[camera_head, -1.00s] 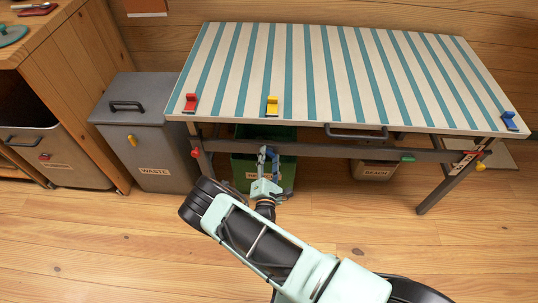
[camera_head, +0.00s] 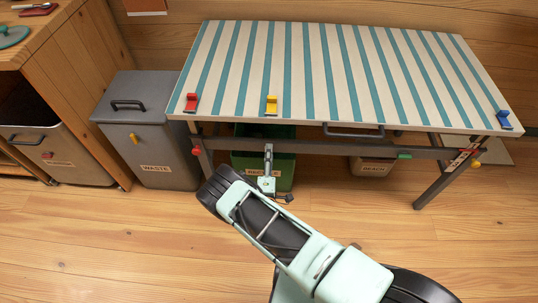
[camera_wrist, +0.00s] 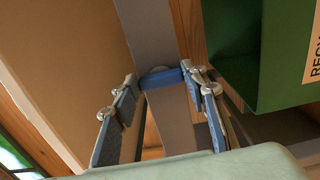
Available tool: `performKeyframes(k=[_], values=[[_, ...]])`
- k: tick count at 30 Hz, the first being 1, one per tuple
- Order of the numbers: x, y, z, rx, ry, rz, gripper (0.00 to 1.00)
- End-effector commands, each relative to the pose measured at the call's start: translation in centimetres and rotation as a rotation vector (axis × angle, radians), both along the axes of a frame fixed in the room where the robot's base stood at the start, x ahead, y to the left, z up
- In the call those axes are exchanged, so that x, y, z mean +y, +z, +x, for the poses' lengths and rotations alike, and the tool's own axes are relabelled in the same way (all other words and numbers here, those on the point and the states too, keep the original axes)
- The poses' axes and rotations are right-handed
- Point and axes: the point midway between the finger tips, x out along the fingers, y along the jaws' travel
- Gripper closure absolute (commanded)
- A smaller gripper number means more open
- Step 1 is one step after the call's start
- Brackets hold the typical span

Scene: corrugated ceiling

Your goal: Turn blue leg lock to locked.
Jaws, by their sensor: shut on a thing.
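The blue leg lock (camera_wrist: 161,78) is a short blue bar across a grey metal leg in the wrist view. My gripper (camera_wrist: 160,84) is shut on it, one finger at each end of the bar. In the head view my gripper (camera_head: 268,152) is under the table's front edge, in front of the green bin, and hides the lock there. The lock's bar lies crosswise to the grey strip behind it. I cannot read any lock marking.
The striped table (camera_head: 340,70) stands above. Red (camera_head: 197,151), green (camera_head: 404,156) and yellow (camera_head: 476,164) knobs sit along its frame. A green bin (camera_head: 284,172) is close behind my gripper; a grey waste bin (camera_head: 165,160) stands left. The front floor is clear.

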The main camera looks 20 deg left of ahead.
Motion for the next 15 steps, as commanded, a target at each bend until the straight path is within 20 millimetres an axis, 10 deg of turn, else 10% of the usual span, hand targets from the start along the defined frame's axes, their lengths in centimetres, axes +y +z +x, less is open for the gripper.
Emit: performKeyframes(k=[15], values=[[0.17,-0.12,-0.17,0.011,0.004,0.036,0.84]])
